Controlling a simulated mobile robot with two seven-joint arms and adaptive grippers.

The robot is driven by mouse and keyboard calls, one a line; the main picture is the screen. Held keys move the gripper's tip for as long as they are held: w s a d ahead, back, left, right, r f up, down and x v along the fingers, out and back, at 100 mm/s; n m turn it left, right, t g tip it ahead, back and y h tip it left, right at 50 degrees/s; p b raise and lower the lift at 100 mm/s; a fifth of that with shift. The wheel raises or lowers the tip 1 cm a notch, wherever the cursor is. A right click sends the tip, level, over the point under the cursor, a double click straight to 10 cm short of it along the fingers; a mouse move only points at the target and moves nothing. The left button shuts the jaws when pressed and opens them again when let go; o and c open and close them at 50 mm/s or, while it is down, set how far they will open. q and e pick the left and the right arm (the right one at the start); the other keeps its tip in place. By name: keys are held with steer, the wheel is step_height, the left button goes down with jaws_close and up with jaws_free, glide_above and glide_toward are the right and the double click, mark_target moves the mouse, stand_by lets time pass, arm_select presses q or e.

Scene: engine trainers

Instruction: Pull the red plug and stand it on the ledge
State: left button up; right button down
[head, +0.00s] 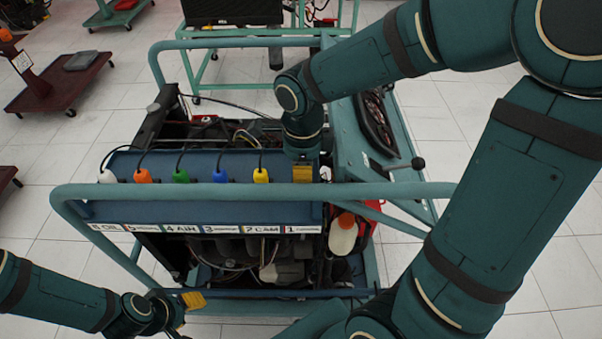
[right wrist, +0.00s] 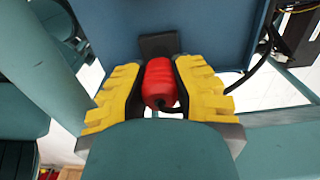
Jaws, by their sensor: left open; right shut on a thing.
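The red plug (right wrist: 161,84) is between the yellow finger pads of my right gripper (right wrist: 161,92) in the right wrist view, with a black cable at its near end. The gripper is shut on it. A black block (right wrist: 159,45) sits just beyond the plug; I cannot tell whether they are joined. In the head view my right gripper (head: 303,173) is at the right end of the blue ledge (head: 215,192) and hides the plug. My left gripper (head: 186,300) is open and empty at the lower left, well away from the ledge.
White (head: 107,176), orange (head: 143,175), green (head: 181,175), blue (head: 220,174) and yellow (head: 261,175) plugs stand in a row to the left. A teal rail (head: 150,192) crosses in front, above a label strip (head: 205,228). A white bottle (head: 343,236) hangs at the right.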

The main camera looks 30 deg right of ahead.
steer(key=shift+r+p, duration=0.9)
steer(key=shift+r, duration=0.55)
steer(key=w+d+r+n+p, duration=0.35)
steer(key=w+n+p, duration=0.25)
steer(key=n, duration=0.3)
step_height(320, 180, down, 10)
steer(key=shift+w+d+f+b, duration=0.15)
steer(key=shift+f+b, duration=0.05)
steer(key=shift+b, duration=0.85)
